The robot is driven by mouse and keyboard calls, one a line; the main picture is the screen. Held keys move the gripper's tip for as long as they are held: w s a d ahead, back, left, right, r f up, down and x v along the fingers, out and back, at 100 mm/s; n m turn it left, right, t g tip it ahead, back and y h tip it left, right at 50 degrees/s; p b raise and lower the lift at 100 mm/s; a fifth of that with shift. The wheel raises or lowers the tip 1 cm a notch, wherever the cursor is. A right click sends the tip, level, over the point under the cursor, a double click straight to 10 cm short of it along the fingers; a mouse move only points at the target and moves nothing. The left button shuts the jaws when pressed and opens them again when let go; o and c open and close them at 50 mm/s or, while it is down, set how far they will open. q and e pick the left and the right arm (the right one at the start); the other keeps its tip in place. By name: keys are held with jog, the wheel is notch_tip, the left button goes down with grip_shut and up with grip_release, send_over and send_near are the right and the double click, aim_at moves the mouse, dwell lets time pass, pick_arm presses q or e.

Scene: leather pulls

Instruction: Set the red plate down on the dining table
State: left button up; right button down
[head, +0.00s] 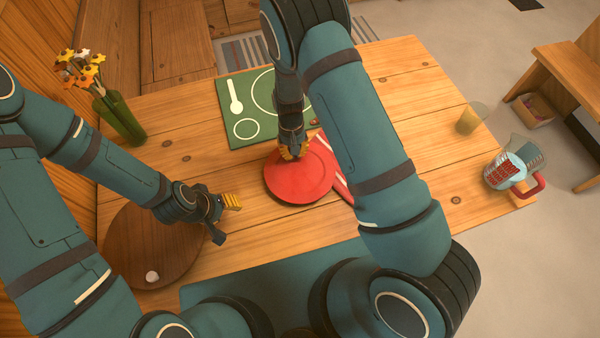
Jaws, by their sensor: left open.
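The red plate (300,181) is in the middle of the dining table (400,80), partly over a red-and-white striped cloth (342,188). I cannot tell whether it touches the table. My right gripper (294,154) points down at the plate's far rim, with its yellow fingertips at the rim. The arm hides part of it, and I cannot tell whether it is shut on the rim. My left gripper (226,216) is open and empty, left of the plate, near the right edge of a round brown board (140,245).
A green placemat (235,125) with white outlines lies behind the plate. A green vase (121,118) of flowers stands at the back left. A yellowish glass (469,119) and a clear jug with a red handle (512,168) stand at the right edge. A small pale object (152,277) is on the board.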

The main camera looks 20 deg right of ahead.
aim_at(297, 167)
pick_arm(q)
jog(key=shift+r, duration=0.2)
pick_arm(e)
jog(key=s, duration=0.7)
jog(key=shift+s, duration=0.35)
pick_arm(q)
jog(key=shift+f, duration=0.1)
pick_arm(e)
jog(key=shift+f, duration=0.5)
pick_arm(q)
jog(key=shift+s+f, duration=0.1)
jog(key=shift+f, duration=0.2)
pick_arm(e)
jog(key=shift+w+f, duration=0.1)
jog(key=shift+f, duration=0.2)
pick_arm(q)
jog(key=shift+s, duration=0.1)
jog(key=shift+f+b, duration=0.1)
jog(key=shift+b, duration=0.3)
pick_arm(e)
jog(key=shift+w, duration=1.95)
